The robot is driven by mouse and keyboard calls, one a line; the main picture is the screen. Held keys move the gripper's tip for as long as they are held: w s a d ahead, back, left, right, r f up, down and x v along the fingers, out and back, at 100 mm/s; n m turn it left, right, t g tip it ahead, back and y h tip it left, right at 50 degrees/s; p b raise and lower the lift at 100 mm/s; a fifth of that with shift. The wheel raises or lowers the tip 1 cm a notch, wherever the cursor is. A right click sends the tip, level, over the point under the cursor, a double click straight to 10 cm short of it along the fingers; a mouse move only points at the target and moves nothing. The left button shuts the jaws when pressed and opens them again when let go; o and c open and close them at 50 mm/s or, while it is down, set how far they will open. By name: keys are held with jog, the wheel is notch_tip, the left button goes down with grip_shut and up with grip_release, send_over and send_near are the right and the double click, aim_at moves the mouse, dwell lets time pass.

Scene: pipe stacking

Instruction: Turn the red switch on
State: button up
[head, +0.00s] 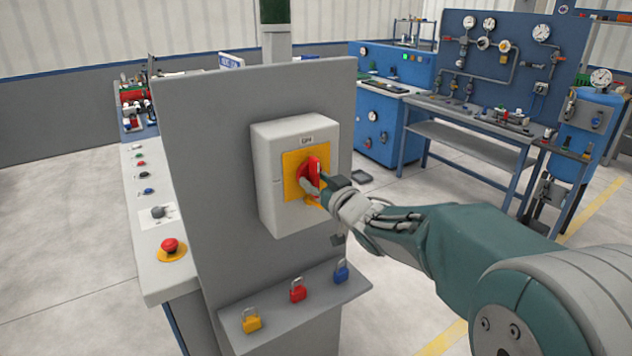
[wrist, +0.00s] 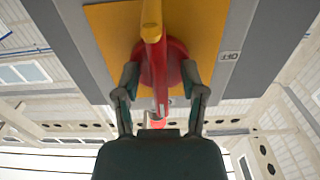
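The red switch (head: 313,166) is a rotary knob on a yellow plate (head: 291,172), on the front of a light grey box (head: 266,190). In the wrist view its handle (wrist: 153,62) runs up and down the picture, with a yellow-orange far end. My gripper (head: 322,186) is at the switch and covers part of it in the head view. In the wrist view my gripper (wrist: 161,80) has one finger on each side of the handle, with gaps showing between fingers and handle. The fingertips lie close to the round red base; contact is unclear.
The box is mounted on a grey upright panel (head: 205,150). A shelf below holds a yellow padlock (head: 252,323), a red padlock (head: 297,293) and a blue padlock (head: 341,273). A console with a red push button (head: 170,245) stands left. Blue workbenches (head: 470,135) stand behind.

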jog(key=v, duration=1.2)
jog(key=s+d+f+m+g+h, duration=0.2)
jog(key=s+d+m+h, duration=0.4)
jog(key=s+d+h, duration=0.35)
jog(key=s+f+g, duration=0.3)
jog(key=s, duration=0.4)
jog(key=s+f+g, duration=0.3)
jog(key=s+g, duration=0.1)
jog(key=s, duration=0.4)
jog(key=shift+d+m, duration=0.3)
jog(key=shift+d, duration=0.1)
